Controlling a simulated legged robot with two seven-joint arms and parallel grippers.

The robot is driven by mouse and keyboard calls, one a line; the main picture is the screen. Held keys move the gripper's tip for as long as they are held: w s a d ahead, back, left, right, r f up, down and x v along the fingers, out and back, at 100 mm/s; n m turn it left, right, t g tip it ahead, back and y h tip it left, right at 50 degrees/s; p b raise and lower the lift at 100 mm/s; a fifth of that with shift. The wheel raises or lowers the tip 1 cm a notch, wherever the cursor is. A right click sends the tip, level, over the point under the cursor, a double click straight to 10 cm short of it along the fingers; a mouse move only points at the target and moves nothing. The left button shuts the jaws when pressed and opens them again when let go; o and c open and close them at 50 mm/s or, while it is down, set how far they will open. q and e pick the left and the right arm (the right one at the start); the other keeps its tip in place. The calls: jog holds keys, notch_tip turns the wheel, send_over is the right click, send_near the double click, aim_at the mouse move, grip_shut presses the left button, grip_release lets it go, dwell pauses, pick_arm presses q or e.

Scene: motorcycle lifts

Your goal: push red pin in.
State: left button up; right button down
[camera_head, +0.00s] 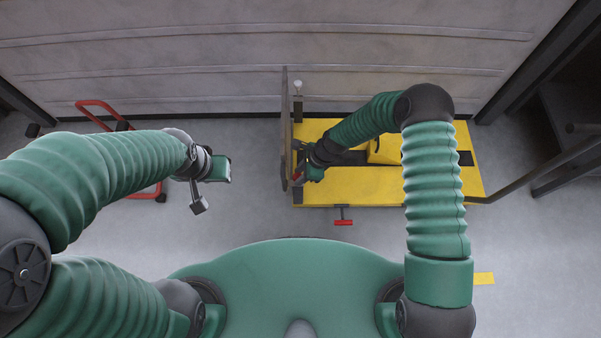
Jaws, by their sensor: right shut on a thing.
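The yellow motorcycle lift (390,187) lies on the floor ahead of me, with an upright dark plate (285,140) at its left end. My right gripper (300,172) is at that left end, beside the plate. It is shut on a small red part, which looks like the red pin (296,178); the gripper hides most of it. How far the pin is in cannot be seen. My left gripper (208,185) hangs over bare floor, left of the lift and apart from it. Its jaw opening is unclear.
A red T-shaped handle (343,222) sticks out from the lift's near side. A red tubular frame (98,106) stands at the left, partly behind my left arm. A grey wall (230,60) is behind the lift. A dark bar (535,172) reaches in from the right.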

notch_tip(320, 180, down, 4)
jog(key=shift+f+b, duration=0.25)
jog(key=shift+b, duration=0.65)
jog(key=shift+r, duration=0.1)
jog(key=c, duration=1.1)
grip_release()
jog(key=shift+o, duration=0.2)
jog(key=p+v, duration=0.6)
jog(key=v, duration=1)
jog(key=shift+d+r+p, duration=0.2)
jog(key=shift+r+p, duration=0.05)
jog(key=shift+p, duration=0.15)
